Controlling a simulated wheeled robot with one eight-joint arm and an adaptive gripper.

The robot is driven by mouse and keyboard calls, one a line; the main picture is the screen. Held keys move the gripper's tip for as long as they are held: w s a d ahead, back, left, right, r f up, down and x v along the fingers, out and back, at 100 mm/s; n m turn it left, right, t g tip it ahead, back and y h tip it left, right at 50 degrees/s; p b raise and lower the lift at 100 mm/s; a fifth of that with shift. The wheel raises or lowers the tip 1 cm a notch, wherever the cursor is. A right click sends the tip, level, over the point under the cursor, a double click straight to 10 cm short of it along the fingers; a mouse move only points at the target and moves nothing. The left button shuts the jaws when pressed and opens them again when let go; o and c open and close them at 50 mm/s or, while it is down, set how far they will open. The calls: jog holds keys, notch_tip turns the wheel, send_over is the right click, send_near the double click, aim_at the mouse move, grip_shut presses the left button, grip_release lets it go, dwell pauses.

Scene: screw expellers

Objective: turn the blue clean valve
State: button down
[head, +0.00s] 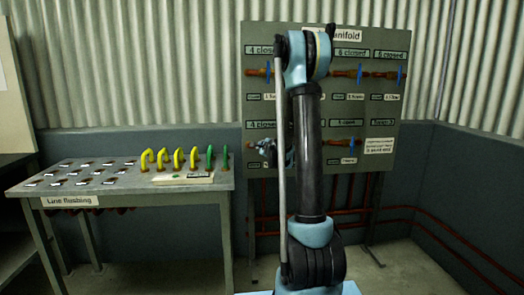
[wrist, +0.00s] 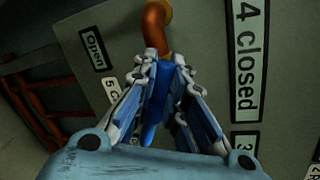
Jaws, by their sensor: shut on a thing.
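The valve panel (head: 383,112) stands against the back wall and carries several blue-handled valves. My gripper (head: 266,148) is at the lower left of the panel, under a "4 closed" label (head: 259,125). In the wrist view my gripper (wrist: 160,68) is shut on a blue valve handle (wrist: 153,112), with a finger on each side. The handle joins an orange-brown pipe elbow (wrist: 154,25) at the panel. The "4 closed" label (wrist: 247,60) is to its right and an "Open" label (wrist: 95,50) to its left. The fingers hide part of the handle.
Other blue handles (head: 359,73) are in the upper row and another (head: 352,143) is at lower right. A "Line flushing" table (head: 215,178) with yellow and green hooks (head: 178,157) stands at the left. Red pipes (head: 440,235) run along the right wall.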

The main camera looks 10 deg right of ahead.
jog(key=c, duration=1.6)
grip_release()
jog(key=shift+s+a+f, duration=0.1)
jog(key=shift+a, duration=0.15)
jog(key=shift+d, duration=0.1)
jog(key=v, duration=1.1)
jog(key=shift+s, duration=0.4)
jog(key=shift+d, duration=0.1)
jog(key=s, duration=0.8)
